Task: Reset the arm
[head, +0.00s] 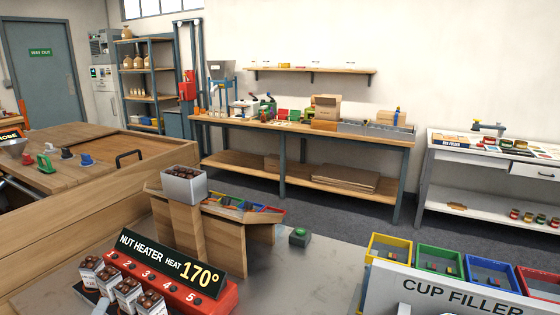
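Neither of my grippers can be made out in the head view. The red nut heater (205,293) stands at the lower left, with a black sign (168,262) reading "NUT HEATER HEAT 170°". Several paper cups filled with chestnuts (128,291) stand in front of it. A metal bin (184,190) of chestnuts sits on a wooden stand (188,231) behind the heater. A white panel (450,291) marked "CUP FILLER" is at the lower right, cut off by the bottom edge.
A green button box (300,237) lies on the grey counter (290,272). Yellow, green, blue and red bins (440,262) stand behind the cup filler. A low rack of coloured compartments (240,204) adjoins the stand. A long workbench (300,133) lines the back wall. The counter's middle is clear.

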